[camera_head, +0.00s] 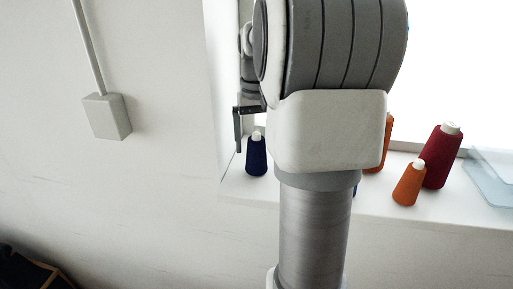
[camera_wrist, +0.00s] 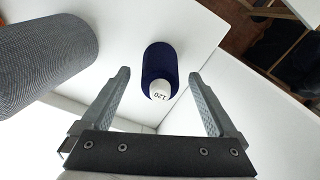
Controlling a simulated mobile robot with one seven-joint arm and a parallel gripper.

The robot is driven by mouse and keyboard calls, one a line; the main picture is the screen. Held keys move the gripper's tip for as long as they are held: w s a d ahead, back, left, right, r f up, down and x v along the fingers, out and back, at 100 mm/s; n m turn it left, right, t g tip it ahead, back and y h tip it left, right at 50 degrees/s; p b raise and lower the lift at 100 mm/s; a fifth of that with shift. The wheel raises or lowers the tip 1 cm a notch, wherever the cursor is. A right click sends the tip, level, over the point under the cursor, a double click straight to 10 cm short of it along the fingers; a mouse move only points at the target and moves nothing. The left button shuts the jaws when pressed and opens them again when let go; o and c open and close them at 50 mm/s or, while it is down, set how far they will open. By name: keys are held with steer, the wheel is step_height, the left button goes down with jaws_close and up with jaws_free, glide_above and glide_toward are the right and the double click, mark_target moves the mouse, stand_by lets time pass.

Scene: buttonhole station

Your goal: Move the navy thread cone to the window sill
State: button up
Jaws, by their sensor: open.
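The navy thread cone (camera_head: 256,158) stands upright on the left end of the white window sill (camera_head: 420,218). In the wrist view the navy cone (camera_wrist: 160,62) shows its pale top marked "120". My gripper (camera_wrist: 160,74) is open, with one finger on each side of the cone in that picture and a gap to both. In the head view my gripper (camera_head: 239,146) is just left of and above the cone, with one dark finger pointing down; the other finger is not clear. My arm hides the middle of the sill.
A red cone (camera_head: 440,158) and an orange cone (camera_head: 409,184) stand right on the sill, with another orange one (camera_head: 386,145) partly hidden. A clear bluish sheet (camera_head: 488,180) lies far right. A grey textured cylinder (camera_wrist: 45,55) is near my gripper. A wall box (camera_head: 106,116) is left.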

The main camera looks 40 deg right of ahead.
step_height(320, 180, up, 10)
steer(key=shift+f, duration=0.1)
stand_by(0.6)
